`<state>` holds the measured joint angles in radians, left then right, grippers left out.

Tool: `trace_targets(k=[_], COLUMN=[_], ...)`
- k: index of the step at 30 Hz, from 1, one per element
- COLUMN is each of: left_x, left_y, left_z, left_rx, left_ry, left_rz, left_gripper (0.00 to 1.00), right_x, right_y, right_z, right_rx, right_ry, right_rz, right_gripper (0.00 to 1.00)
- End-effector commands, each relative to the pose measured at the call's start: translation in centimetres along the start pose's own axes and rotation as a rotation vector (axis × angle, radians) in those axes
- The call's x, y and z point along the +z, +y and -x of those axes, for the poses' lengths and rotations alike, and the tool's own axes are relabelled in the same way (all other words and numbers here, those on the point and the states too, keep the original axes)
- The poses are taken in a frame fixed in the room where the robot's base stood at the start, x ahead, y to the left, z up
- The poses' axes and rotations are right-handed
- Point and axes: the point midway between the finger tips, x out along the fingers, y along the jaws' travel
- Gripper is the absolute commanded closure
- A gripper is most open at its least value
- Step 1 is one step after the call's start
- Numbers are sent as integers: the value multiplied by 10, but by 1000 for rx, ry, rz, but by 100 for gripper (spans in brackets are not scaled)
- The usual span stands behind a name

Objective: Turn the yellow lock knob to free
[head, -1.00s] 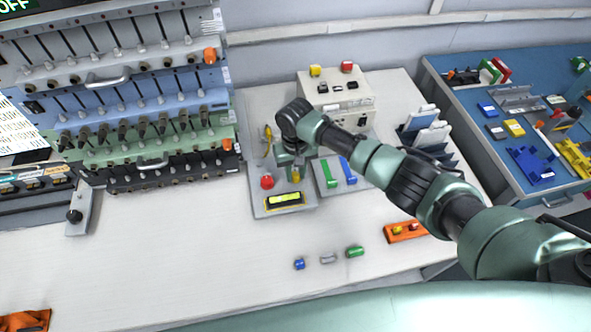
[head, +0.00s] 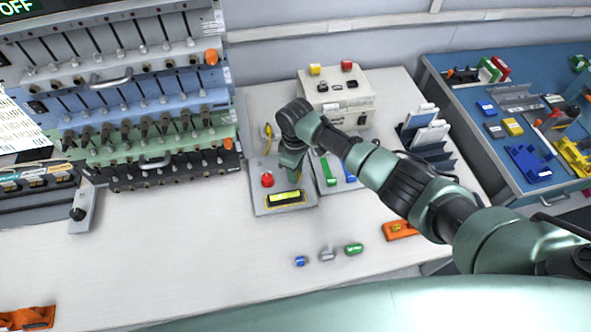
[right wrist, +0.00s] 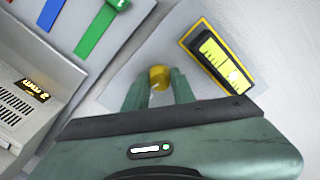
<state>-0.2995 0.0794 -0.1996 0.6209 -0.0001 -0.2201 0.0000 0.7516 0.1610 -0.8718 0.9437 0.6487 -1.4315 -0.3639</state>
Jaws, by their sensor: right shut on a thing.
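The yellow lock knob (right wrist: 159,76) is round and sits on the grey panel (head: 262,205), which also carries a red button (head: 267,180) and a yellow-framed display (head: 285,198). My right gripper (right wrist: 160,88) is shut on the knob, one green finger on each side. In the head view my right gripper (head: 289,176) points down over the panel and hides the knob. The knob's exact turn angle cannot be told. My left gripper is not in view.
Right of the panel is a plate with a green lever (head: 328,170) and a blue lever, partly behind my arm. A beige box (head: 355,85) stands behind. A rack of channels (head: 150,125) rises at left. The front table is mostly clear.

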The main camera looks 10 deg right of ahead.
Motion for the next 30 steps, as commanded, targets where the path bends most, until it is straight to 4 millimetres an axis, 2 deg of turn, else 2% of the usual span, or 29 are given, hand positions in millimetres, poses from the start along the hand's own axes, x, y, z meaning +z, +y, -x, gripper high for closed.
trace_targets(k=[9,23,24,26,30], left_x=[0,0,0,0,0], left_y=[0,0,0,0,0], left_z=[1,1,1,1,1], left_rx=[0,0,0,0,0], left_ry=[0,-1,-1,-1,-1], left_rz=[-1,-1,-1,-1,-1], left_gripper=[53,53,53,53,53], right_x=[-1,-2,-2,-2,-1], right_y=[1,1,1,1,1], right_z=[2,2,2,2,1], right_rx=[2,3,3,3,2], right_ry=[4,4,5,4,3], right_rz=[93,104,104,104,104], right_gripper=[100,100,69,53,53])
